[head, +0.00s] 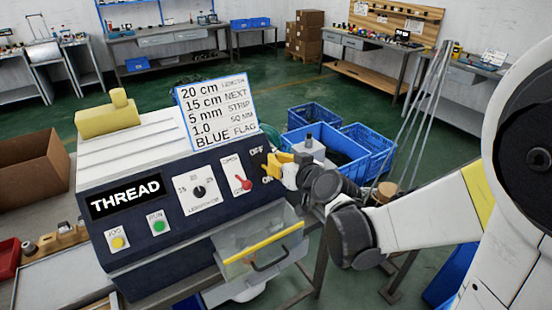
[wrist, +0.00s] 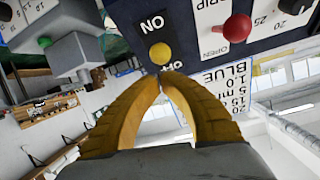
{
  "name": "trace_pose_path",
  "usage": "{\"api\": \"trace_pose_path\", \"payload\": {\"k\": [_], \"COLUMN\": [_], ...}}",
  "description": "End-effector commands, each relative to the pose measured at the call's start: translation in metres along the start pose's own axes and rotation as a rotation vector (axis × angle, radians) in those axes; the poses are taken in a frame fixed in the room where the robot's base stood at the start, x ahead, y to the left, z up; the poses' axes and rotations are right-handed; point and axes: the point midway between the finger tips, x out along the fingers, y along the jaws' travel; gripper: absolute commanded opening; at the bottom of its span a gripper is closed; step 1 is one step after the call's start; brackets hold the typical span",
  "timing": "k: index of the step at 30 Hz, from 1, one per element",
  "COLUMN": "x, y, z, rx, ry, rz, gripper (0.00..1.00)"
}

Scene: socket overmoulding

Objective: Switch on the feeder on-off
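The feeder (head: 139,194) is a dark blue and white machine with a THREAD label and a control panel. Its on-off switch has a round yellow tip (wrist: 160,53), seen between the ON label (wrist: 152,22) and the partly hidden OFF label. My gripper (head: 270,163) is at the panel's right end, between OFF (head: 257,152) and ON, and largely covers the switch in the head view. In the wrist view its yellow fingers (wrist: 163,74) meet at the tips, on the OFF side of the switch tip. They hold nothing; contact with the switch cannot be told.
A red lever (head: 243,183) and a black dial (head: 199,191) sit left of the switch. Below are a clear tray with a yellow edge (head: 262,246) and green and yellow buttons. A written card (head: 217,110) stands above. Blue crates (head: 376,137) stand behind my gripper.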

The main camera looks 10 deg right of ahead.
Motion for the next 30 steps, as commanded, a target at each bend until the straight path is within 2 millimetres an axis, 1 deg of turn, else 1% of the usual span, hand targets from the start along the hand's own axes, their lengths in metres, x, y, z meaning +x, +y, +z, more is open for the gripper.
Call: {"api": "trace_pose_path", "payload": {"k": [5, 15, 25, 28, 30], "x": [0.002, 0.015, 0.015, 0.015, 0.015], "y": [0.000, -0.002, -0.002, -0.004, -0.006], "z": [-0.001, -0.005, -0.006, -0.013, -0.024], "rx": [-0.001, 0.000, 0.000, 0.000, -0.001], "ry": [0.000, 0.000, 0.000, 0.000, 0.000], "rz": [0.000, 0.000, 0.000, 0.000, 0.000], "gripper": [0.00, 0.00, 0.00, 0.00, 0.00]}}
